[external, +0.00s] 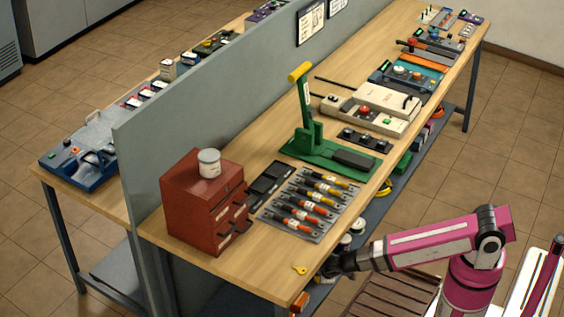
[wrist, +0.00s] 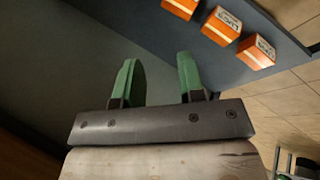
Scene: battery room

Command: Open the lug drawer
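A red drawer cabinet (external: 192,218) stands upright on the near end of the workbench. Its small drawers with dark handles face right, and their labels are too small to read. All its drawers look shut, and I cannot tell which one is the lug drawer. My gripper (external: 332,267) is at the bench's front edge, to the right of and apart from the cabinet. In the wrist view, my gripper (wrist: 157,75) has its two green fingers spread with nothing between them. The cabinet cannot be made out in the wrist view.
A grey can (external: 209,163) sits on the cabinet. A tray of orange- and yellow-handled tools (external: 318,233), a green lever press (external: 340,158) and a yellow key-like piece (external: 299,270) lie nearby. Orange labelled boxes (wrist: 219,27) rest on a dark surface in the wrist view.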

